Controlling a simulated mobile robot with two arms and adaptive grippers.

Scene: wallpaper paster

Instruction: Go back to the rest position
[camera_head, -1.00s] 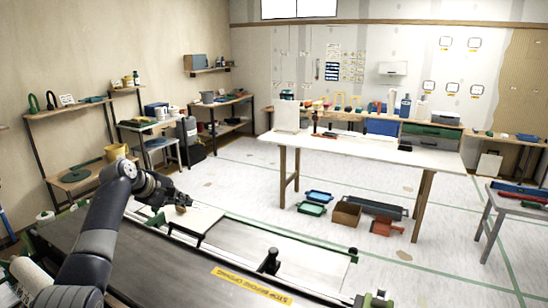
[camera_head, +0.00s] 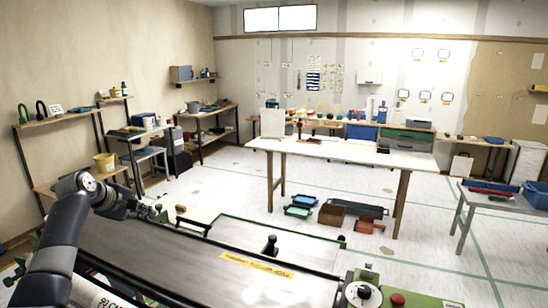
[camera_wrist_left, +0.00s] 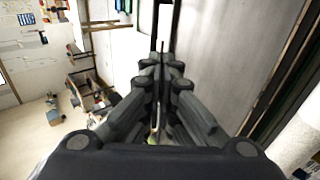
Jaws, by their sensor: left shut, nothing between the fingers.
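My left arm comes in from the lower left of the head view and bends at a dark joint. My left gripper (camera_head: 156,212) is small there, above the far left end of the pasting machine (camera_head: 190,258). In the left wrist view the dark fingers of my left gripper (camera_wrist_left: 163,68) come together, shut with nothing between them. The machine's grey bed (camera_wrist_left: 222,60) shows beyond and to the right of the fingers. My right gripper is in neither view.
The machine has a black knob (camera_head: 270,245), a dial (camera_head: 363,294) and a red button (camera_head: 397,299). A white-topped table (camera_head: 345,151) stands beyond it, with crates (camera_head: 331,215) on the floor beneath. Shelves line the left wall. A grey table (camera_head: 500,203) stands right. Open floor lies between.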

